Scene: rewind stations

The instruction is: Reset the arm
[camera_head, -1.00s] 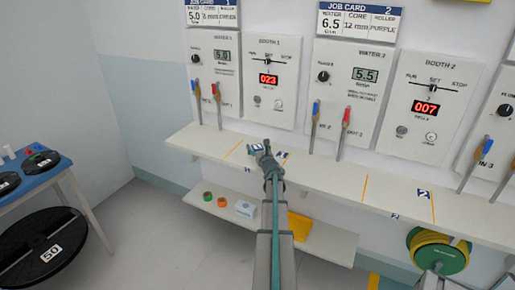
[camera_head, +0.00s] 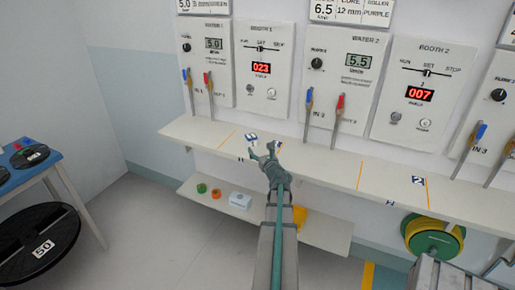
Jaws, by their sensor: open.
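My gripper (camera_head: 264,151) is at the end of my teal and grey arm, above the front edge of the white shelf (camera_head: 335,170). Its fingers are spread and nothing shows between them. A small white and dark blue label or block (camera_head: 251,138) lies just behind and left of the fingertips; I cannot tell whether they touch. The booth 1 panel (camera_head: 262,70), reading 023, is on the wall behind the gripper.
Water and booth panels with red and blue handled levers line the wall. A lower shelf (camera_head: 325,238) holds coloured rolls and a white box (camera_head: 240,200). A green and yellow reel (camera_head: 433,236) hangs at right. A blue table (camera_head: 20,170) stands left.

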